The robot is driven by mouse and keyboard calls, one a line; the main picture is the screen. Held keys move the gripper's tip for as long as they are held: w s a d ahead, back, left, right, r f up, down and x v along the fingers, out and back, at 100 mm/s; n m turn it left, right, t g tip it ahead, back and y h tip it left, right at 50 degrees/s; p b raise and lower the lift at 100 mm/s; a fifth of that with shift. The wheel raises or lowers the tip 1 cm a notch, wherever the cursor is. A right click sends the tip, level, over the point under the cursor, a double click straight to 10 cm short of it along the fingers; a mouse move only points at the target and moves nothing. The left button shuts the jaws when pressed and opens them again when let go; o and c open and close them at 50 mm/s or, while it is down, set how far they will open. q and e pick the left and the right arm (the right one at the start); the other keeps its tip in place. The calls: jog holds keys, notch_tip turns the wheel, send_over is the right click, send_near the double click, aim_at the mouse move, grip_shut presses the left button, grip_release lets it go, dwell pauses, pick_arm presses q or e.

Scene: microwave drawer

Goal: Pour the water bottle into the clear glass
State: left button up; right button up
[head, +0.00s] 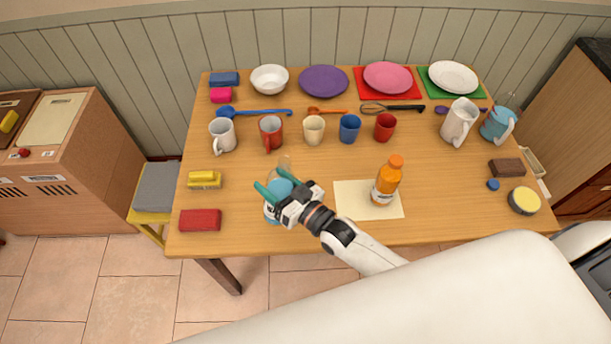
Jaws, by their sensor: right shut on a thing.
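My right gripper (273,187) reaches in from the lower right. Its teal fingers are shut on the water bottle (271,213), which has blue and white parts showing below and between the fingers. The gripper and fingers hide much of the bottle. A clear, see-through shape (286,163) shows just behind the fingers. I cannot tell whether it is the clear glass or the bottle's upper part. Whether the bottle touches the table is also unclear. My left gripper is not in view.
An orange bottle (386,184) stands on a cream mat (350,200) to the right. A red block (200,220) and yellow block (205,180) lie left on the table (300,236). Several mugs and cups, including a red mug (270,131), stand behind. Plates line the back.

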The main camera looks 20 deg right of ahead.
aim_at(274, 169)
notch_tip(274, 169, up, 3)
jog(key=shift+f+n+p, duration=0.15)
jog(key=shift+n+p, duration=0.45)
jog(key=shift+f+b, duration=0.3)
jog(key=shift+b, duration=0.05)
notch_tip(274, 169, up, 4)
jog(key=p, duration=0.4)
jog(key=shift+r, duration=0.1)
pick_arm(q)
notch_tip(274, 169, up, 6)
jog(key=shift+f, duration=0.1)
